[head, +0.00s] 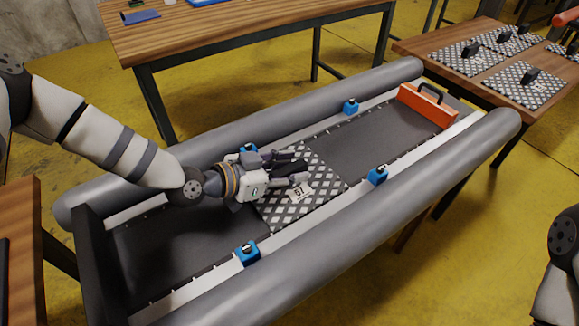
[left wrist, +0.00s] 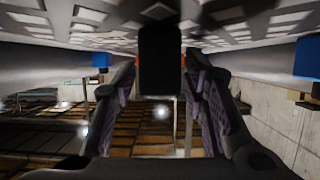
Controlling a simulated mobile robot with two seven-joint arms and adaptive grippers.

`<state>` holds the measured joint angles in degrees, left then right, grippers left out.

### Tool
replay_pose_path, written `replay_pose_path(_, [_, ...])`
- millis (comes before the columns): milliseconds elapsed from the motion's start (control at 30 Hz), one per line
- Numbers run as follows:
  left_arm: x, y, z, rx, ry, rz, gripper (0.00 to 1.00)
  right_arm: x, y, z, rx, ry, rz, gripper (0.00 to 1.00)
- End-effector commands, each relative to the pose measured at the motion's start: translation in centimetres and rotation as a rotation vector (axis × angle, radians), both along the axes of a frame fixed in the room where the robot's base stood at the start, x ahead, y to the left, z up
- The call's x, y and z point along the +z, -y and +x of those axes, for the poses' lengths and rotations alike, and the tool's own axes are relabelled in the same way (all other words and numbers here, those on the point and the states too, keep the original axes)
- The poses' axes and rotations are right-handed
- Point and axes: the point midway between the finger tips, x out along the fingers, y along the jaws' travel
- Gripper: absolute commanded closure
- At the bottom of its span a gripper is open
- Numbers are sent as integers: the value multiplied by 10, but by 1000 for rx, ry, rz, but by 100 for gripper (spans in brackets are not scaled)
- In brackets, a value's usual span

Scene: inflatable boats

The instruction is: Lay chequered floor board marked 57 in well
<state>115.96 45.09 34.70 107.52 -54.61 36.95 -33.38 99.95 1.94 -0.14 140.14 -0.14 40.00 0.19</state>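The chequered floor board marked 57 (head: 324,178) lies between the boat's two side rails, about midway along the dark well (head: 377,142). It looks flat, but I cannot tell whether it is fully down. My left gripper (head: 298,166) reaches in level, low over the board. In the left wrist view the board's chequered face (left wrist: 235,27) fills the top, and its black handle (left wrist: 160,62) stands between the two fingers (left wrist: 160,80). Narrow gaps show beside the handle, so the fingers look open around it. My right gripper is out of view; only part of that arm shows.
Grey tubes (head: 215,135) flank the well, with blue clamps (head: 377,175) along the rails. An orange panel with a black handle (head: 428,106) stands at the far end. More chequered boards (head: 525,84) lie on the right-hand table. Bare dark floor shows either side of board 57.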

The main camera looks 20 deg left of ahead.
Motion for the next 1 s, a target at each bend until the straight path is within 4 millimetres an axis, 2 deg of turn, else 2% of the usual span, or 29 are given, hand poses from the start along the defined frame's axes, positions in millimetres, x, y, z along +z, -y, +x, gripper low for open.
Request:
replay_pose_path(267, [7, 0, 1, 1, 3, -1, 60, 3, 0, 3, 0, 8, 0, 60])
replay_pose_path(367, [13, -10, -10, 1, 4, 0, 60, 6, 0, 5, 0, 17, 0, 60])
replay_pose_path(700, [47, -54, -68, 3, 11, -1, 60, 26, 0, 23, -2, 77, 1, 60])
replay_pose_path(833, [52, -65, -81, 1, 6, 0, 60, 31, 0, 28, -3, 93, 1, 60])
replay_pose_path(1000, [50, -68, -88, 0, 1, 0, 60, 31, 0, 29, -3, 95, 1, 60])
